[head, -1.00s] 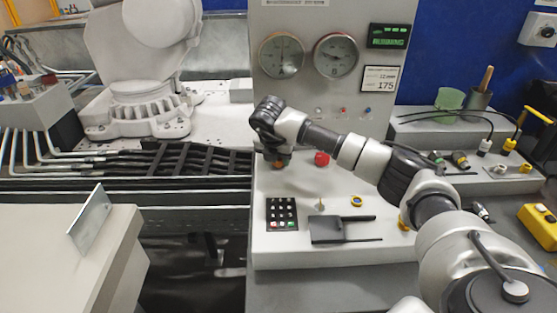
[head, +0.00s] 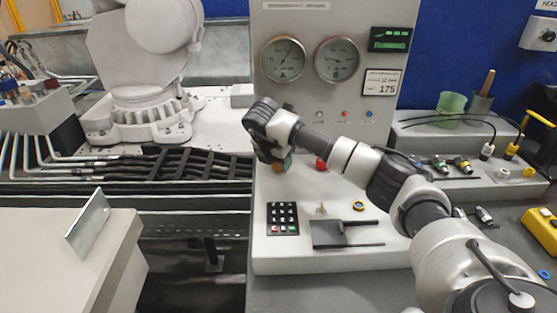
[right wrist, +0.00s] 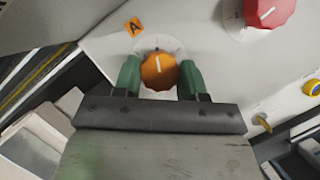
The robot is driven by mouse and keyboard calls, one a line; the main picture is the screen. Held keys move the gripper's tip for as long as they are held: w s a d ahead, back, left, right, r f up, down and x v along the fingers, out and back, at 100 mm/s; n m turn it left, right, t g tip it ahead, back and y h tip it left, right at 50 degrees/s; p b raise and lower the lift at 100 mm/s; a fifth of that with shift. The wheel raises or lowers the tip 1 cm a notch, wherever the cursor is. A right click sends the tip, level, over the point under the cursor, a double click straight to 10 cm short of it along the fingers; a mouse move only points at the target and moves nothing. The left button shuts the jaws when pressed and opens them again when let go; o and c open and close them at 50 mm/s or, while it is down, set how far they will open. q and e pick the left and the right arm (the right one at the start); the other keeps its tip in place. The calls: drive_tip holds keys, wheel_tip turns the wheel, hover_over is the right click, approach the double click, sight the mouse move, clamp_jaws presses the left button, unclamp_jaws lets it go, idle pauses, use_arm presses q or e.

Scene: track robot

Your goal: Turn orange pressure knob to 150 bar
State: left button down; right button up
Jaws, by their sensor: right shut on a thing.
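In the head view my right gripper (head: 279,163) hides most of the knob. Two round gauges (head: 283,59) and (head: 337,59) are on the upright panel; their numbers are too small to read. My left gripper is not in view.
A red knob (right wrist: 268,10) is to the right of the orange one. A keypad (head: 283,218), a black flat bracket (head: 345,232) and a yellow-ringed button (head: 359,206) are lower on the console. A sign (head: 381,82) reads 175. A green cup (head: 450,106) stands at right.

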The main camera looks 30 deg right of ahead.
drive_tip(key=shift+r, duration=0.1)
drive_tip(key=o, duration=0.9)
drive_tip(key=b+v, duration=0.1)
drive_tip(key=v, duration=0.9)
drive_tip(key=shift+a+r, duration=0.1)
drive_tip(key=shift+r, duration=0.25)
